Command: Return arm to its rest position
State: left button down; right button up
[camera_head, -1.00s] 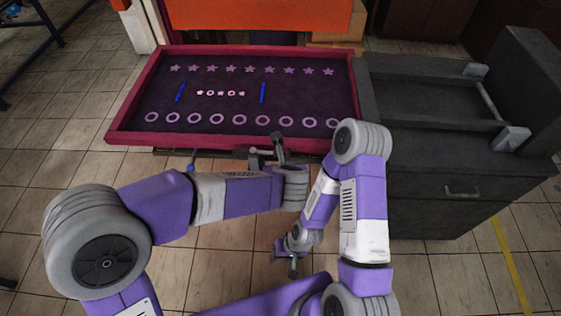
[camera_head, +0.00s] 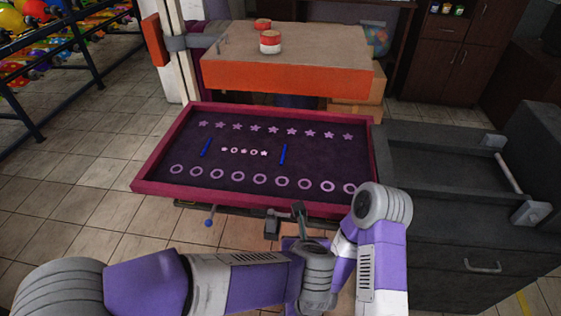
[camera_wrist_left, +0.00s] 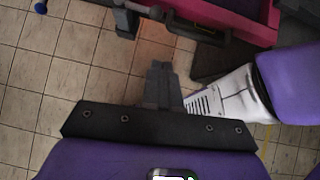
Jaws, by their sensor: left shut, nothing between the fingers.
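My left arm comes in from the left across the bottom of the head view. Its dark gripper (camera_head: 299,215) is just in front of the near edge of the purple tray table (camera_head: 250,204), shut and empty. In the left wrist view the closed fingers (camera_wrist_left: 161,82) are over the tiled floor. My right arm (camera_head: 378,235), purple and white, is folded at the right of the left gripper; its own gripper does not show. A white and purple link of it shows in the left wrist view (camera_wrist_left: 245,95).
The tray holds rows of pink stars (camera_head: 273,130), rings (camera_head: 260,179) and two blue bars (camera_head: 283,154). A dark grey cabinet (camera_head: 470,240) stands close at the right. An orange-sided table (camera_head: 285,78) with red and white cans (camera_head: 270,42) is behind. Open floor lies left.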

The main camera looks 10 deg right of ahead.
pick_arm(q)
jog(key=w+a+f+m, duration=0.8)
jog(key=w+f+m, duration=0.1)
jog(key=f, duration=0.3)
jog(key=s+a+f+m+g, duration=0.2)
jog(key=a+f+m, duration=0.65)
jog(key=f, duration=0.35)
jog(key=s+a+f+m+g+h, duration=0.1)
jog(key=s+a+f+m+g, duration=0.1)
jog(key=s+f+m, duration=0.3)
jog(key=s+a+f+m+g+h, duration=0.1)
jog(key=s+a+f+m+g, duration=0.2)
jog(key=s+f+m, duration=0.3)
jog(key=s+a+m, duration=0.1)
jog(key=s+m, duration=0.1)
jog(key=s, duration=0.1)
jog(key=shift+a+g, duration=0.3)
